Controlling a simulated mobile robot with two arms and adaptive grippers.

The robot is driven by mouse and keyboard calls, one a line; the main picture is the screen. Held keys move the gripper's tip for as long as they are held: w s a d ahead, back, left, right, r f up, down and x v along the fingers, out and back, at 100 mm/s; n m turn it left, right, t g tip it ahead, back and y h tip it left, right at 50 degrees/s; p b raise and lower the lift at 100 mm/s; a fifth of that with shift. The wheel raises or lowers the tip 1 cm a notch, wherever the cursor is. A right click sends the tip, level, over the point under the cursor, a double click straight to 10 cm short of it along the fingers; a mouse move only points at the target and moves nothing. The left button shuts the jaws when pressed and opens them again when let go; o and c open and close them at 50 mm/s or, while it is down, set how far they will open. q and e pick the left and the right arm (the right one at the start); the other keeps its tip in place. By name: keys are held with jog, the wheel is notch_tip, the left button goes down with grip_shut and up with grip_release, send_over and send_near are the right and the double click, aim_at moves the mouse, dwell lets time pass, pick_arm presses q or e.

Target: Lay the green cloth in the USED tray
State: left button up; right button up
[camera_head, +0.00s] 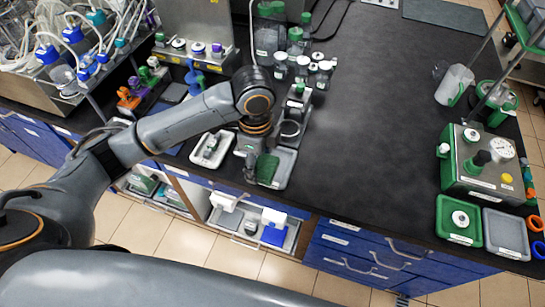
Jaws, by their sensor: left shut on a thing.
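The green cloth (267,170) is a small dark green patch at the bench's front edge. It lies against the fingers of my left gripper (252,170), over the left part of a light grey tray (286,167). My left gripper points down and is shut on the cloth. Whether the cloth touches the tray floor cannot be told. The tray labels are too small to read, so I cannot tell which tray is USED. My right gripper is not in view.
A white tray (212,149) with small items stands just left of the gripper. Bottles with green and white caps (300,65) stand behind. At the right are a metal device (485,165), a green tray (459,220) and another grey tray (506,234). The middle bench is clear.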

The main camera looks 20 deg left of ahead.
pick_arm(q)
jog(key=w+f, duration=0.2)
jog(key=w+f+p, duration=0.1)
jog(key=w+f, duration=0.1)
jog(key=w, duration=0.1)
jog(key=w+f, duration=0.3)
jog(key=shift+w+d+f, duration=0.1)
jog(key=shift+d, duration=0.2)
notch_tip(320, 180, down, 3)
jog(key=shift+w+p, duration=0.1)
jog(key=shift+p, duration=0.35)
jog(key=shift+f, duration=0.15)
jog(key=shift+f, duration=0.2)
jog(key=o, duration=1)
jog(key=shift+r, duration=0.1)
